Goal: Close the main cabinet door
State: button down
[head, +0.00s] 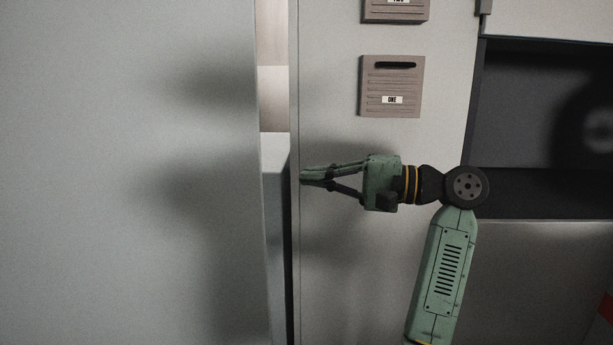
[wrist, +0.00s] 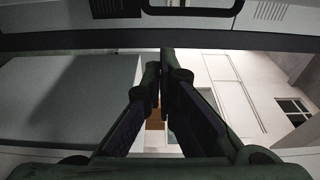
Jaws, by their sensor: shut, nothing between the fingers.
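A large plain grey panel, seemingly the main cabinet door (head: 130,170), fills the left of the head view. A narrow upright gap separates its right edge from a pale panel (head: 335,270). I cannot tell how far the door stands open. My gripper (head: 303,175) points left, its fingers shut and empty. Its tips are near the pale panel's left edge, beside the gap; whether they touch anything is unclear. In the wrist view the closed fingers (wrist: 160,70) meet in the middle, with a grey panel to their left.
A brown-grey slatted box marked ONE (head: 391,86) is on the pale panel above my gripper, with another box (head: 396,10) higher up. A dark recess (head: 530,130) lies to the right. Pale surfaces show through the gap (head: 273,100).

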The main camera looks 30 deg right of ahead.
jog(key=w+a+p, duration=0.1)
jog(key=w+a, duration=0.1)
jog(key=a, duration=0.5)
jog(key=shift+a, duration=0.3)
jog(key=shift+s, duration=0.1)
